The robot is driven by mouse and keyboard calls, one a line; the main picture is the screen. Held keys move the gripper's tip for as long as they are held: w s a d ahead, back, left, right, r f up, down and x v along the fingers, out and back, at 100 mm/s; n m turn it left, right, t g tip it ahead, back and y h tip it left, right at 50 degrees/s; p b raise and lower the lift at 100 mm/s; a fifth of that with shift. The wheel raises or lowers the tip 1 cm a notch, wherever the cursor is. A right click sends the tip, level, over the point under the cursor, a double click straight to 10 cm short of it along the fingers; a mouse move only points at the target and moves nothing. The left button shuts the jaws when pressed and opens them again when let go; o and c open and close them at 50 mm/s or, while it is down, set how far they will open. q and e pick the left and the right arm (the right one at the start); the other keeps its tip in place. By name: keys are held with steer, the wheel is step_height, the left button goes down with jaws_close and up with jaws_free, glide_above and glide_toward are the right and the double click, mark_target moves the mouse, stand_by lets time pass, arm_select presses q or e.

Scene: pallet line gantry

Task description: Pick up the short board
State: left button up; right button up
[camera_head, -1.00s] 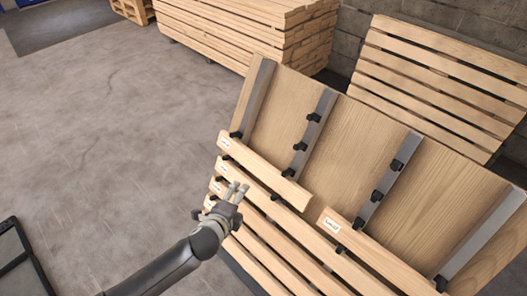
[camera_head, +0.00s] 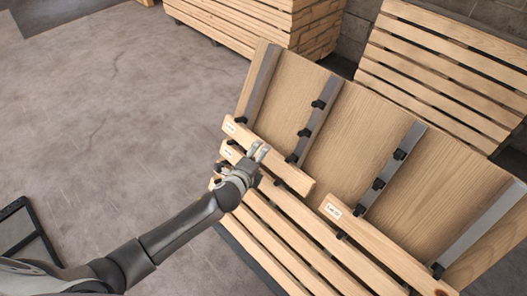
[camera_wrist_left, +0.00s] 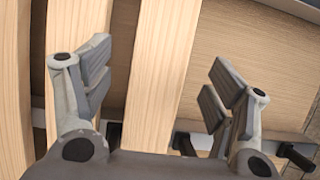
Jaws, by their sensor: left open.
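The short board (camera_head: 290,178) is a pale wooden slat with a white label at its left end. It rests on black hooks at the upper left of the tilted rack. My left gripper (camera_head: 259,152) is over its middle and hides part of it. In the left wrist view the gripper (camera_wrist_left: 165,85) is open, with a pale board (camera_wrist_left: 160,65), apparently the short one, showing between its fingers. I cannot tell whether the pads touch it. My right gripper is not in view.
A longer labelled board (camera_head: 375,240) lies to the right on the same rack, close to the short board's right end. More boards lie in rows below. Stacked lumber (camera_head: 245,22) and a slatted pallet (camera_head: 440,70) stand behind.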

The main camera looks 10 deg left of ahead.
arm_select(q)
steer(key=shift+x, duration=1.7)
steer(key=c, duration=1.2)
steer(key=shift+r, duration=0.1)
steer(key=shift+c, duration=0.2)
steer(key=shift+s+r, duration=0.1)
